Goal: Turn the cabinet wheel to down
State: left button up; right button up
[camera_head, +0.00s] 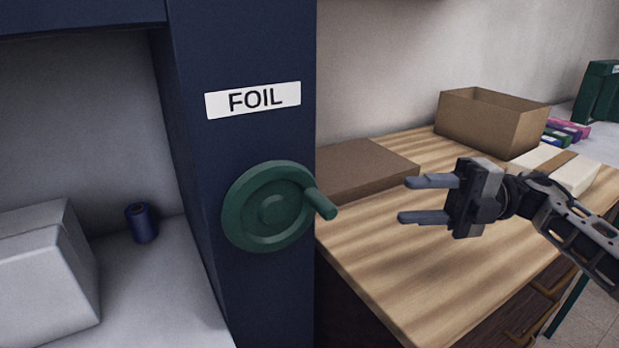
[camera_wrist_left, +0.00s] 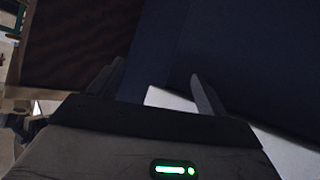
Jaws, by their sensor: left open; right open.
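The green cabinet wheel (camera_head: 247,222) is on the dark blue cabinet post (camera_head: 265,300), below a white FOIL label (camera_head: 253,100). Its handle knob (camera_head: 320,204) sticks out at the wheel's right side. My right gripper (camera_head: 405,200) is open and empty, to the right of the wheel and apart from it, with its fingers pointing left. My left gripper (camera_wrist_left: 160,85) shows only in the left wrist view, open, with nothing seen between its fingers; a dark blue surface (camera_wrist_left: 240,40) fills much of that view. The wheel is not visible there.
A wooden counter (camera_head: 400,270) at right holds a flat brown box (camera_head: 362,172), an open cardboard box (camera_head: 485,130) and a taped package (camera_head: 577,175). At left, a light box (camera_head: 45,275) and a blue spool (camera_head: 142,222) stand inside the cabinet.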

jog(key=p, duration=0.1)
send_near(318, 200)
jog(key=a, duration=0.3)
jog(key=a+p, duration=0.1)
jog(key=a, duration=0.2)
jog(key=s+a+p, duration=0.1)
jog(key=a, duration=0.3)
jog(key=shift+s+f, duration=0.1)
pick_arm(q)
jog(key=shift+s+a+r+g, duration=0.1)
jog(key=shift+s+r+g, duration=0.05)
jog(key=shift+s, duration=0.4)
jog(key=shift+s+a+r+g, duration=0.1)
jog(key=shift+s+r+g, duration=0.05)
jog(key=shift+s, duration=0.35)
pick_arm(e)
jog(key=shift+a, duration=0.6)
grip_shut()
